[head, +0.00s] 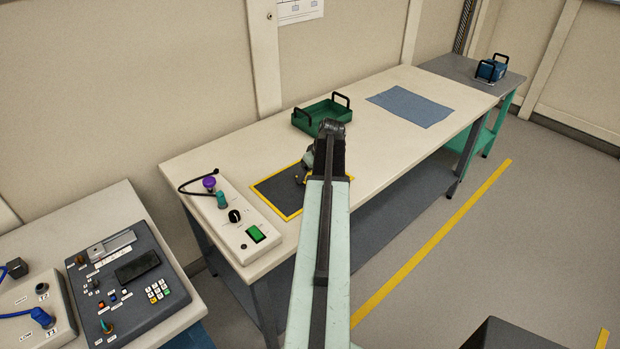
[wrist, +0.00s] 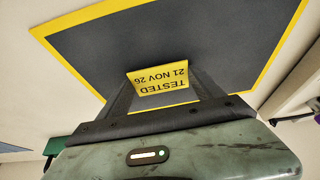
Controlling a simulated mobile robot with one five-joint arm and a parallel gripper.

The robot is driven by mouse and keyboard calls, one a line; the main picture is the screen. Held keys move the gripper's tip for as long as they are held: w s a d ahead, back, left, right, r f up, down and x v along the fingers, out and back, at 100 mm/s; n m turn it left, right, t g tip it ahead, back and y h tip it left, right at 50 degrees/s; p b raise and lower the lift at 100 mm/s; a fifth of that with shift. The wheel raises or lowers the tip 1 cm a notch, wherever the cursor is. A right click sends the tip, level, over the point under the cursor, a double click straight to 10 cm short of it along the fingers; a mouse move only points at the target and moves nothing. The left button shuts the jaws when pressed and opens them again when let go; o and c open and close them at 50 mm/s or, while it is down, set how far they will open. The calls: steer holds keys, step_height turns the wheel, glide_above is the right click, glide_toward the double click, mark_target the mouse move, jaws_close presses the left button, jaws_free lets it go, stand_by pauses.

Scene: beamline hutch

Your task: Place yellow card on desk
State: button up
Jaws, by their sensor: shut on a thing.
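The yellow card (wrist: 162,81), printed "TESTED 21 NOV 26", is between the fingers of my gripper (wrist: 160,88) in the wrist view. The gripper is shut on it. Behind the card lies a dark mat with a yellow border (wrist: 215,40). I cannot tell whether the card touches the mat. In the head view my gripper (head: 302,177) is over the dark mat (head: 276,190) on the long pale desk (head: 375,149). My arm hides part of the mat and most of the card there.
A white control box (head: 237,226) with a green switch and cable stands left of the mat. A green tray (head: 321,116) with black handles and a blue cloth (head: 410,106) lie farther back. A console (head: 125,283) stands on the left bench.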

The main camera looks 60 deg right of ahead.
steer(key=shift+w+a+r, duration=0.1)
steer(key=shift+w, duration=0.05)
steer(key=shift+f, duration=0.2)
steer(key=o, duration=1)
steer(key=shift+c, duration=0.2)
steer(key=o, duration=0.4)
steer(key=shift+c, duration=0.2)
steer(key=shift+r, duration=0.1)
